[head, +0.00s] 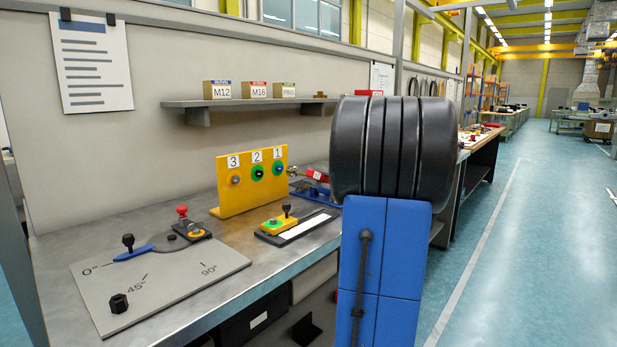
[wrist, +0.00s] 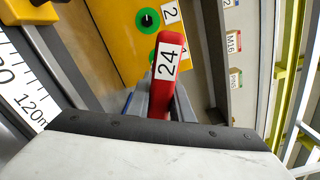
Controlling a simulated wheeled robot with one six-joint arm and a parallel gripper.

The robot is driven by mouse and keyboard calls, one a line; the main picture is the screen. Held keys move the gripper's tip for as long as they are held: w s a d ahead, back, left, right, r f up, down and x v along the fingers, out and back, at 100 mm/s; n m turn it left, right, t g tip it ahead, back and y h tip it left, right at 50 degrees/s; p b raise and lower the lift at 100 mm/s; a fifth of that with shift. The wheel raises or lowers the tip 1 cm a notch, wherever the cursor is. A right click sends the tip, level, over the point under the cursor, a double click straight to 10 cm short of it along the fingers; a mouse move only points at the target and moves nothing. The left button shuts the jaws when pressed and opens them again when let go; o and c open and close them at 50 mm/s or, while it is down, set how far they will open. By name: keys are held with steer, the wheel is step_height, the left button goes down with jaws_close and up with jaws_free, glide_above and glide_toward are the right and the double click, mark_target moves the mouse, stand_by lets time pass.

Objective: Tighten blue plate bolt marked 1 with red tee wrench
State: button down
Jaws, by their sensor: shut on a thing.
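A red handle marked 24 (wrist: 166,62), apparently the red tee wrench, is held between the grey fingers of my gripper (wrist: 160,103). In the head view a red piece with a white label (head: 317,175) shows beside my dark arm, which hides most of the gripper. An upright yellow panel (head: 225,170) carries labels 3, 2 and 1. Bolt 1 (head: 278,168) has a green ring and dark centre; in the wrist view the handle partly covers a green ring there. I cannot tell whether the wrench touches a bolt. A low blue piece (head: 316,194) lies right of the panel.
A grey angle board (head: 180,285) with a blue lever and black knobs lies at the front left. A dark tray (head: 292,238) with a yellow-green block stands before the panel. A shelf (head: 250,103) with labelled boxes hangs behind.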

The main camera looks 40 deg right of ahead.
steer(key=shift+s, duration=0.55)
steer(key=s+r, duration=0.5)
steer(key=s, duration=0.2)
steer(key=shift+d, duration=0.3)
